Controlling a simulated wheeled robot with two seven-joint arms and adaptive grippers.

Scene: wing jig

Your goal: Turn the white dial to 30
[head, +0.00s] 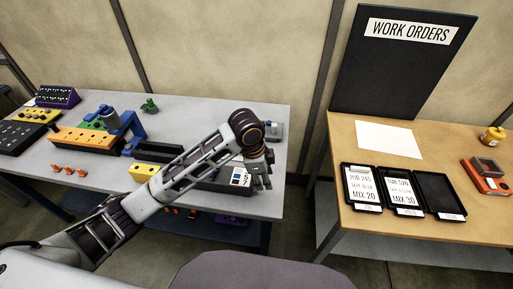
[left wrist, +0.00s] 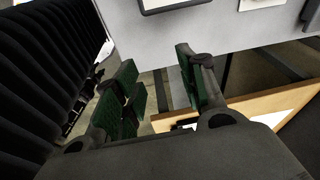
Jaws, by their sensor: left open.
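I cannot make out the white dial for certain in either view. A small grey device (head: 273,131) stands at the right end of the grey table, partly behind my left wrist. My left gripper (head: 260,183) is over the right end of the grey table, beside a small white and blue panel with markings (head: 240,177). In the left wrist view its green-padded fingers (left wrist: 160,82) are apart with nothing between them. My right gripper is not in view.
The grey table (head: 205,108) holds an orange block (head: 88,138), a blue fixture (head: 132,127) and orange pegs (head: 68,169). On the wooden table (head: 440,150), cards in black trays (head: 430,178) read MIX 20 and MIX 30. A gap separates the tables.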

